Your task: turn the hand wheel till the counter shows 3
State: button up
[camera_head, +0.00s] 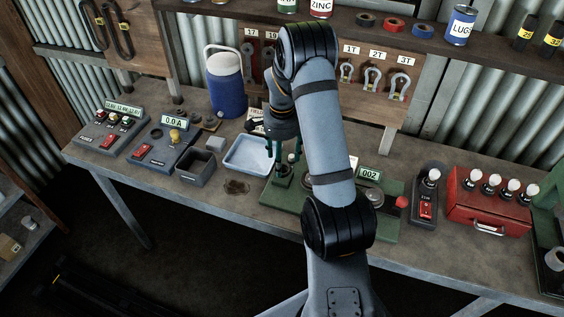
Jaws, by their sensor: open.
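The counter (370,174) stands on a green machine base (388,226) right of my arm and reads 002. A round part, perhaps the hand wheel, shows partly beside my arm just below the counter; I cannot tell for sure. A red knob (402,201) sits at the right of the base. My gripper (286,163) is open, pointing down over the left part of the green base, near a small upright green fitting (283,172). My arm hides the middle of the base. I cannot tell whether the fingers touch anything.
A pale blue tray (234,168) and a grey open box (195,168) lie left of the gripper. A blue jug (226,85) stands behind. A switch box (427,200) and a red case (484,212) stand to the right. Shackles (371,78) hang on the back board.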

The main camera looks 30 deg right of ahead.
aim_at(283, 168)
notch_tip(283, 168, down, 2)
jog(key=shift+d+f, duration=0.1)
jog(key=shift+d, duration=0.05)
jog(key=shift+f+p, duration=0.3)
jog(key=shift+f, duration=0.15)
jog(key=shift+c, duration=0.7)
jog(key=c, duration=1)
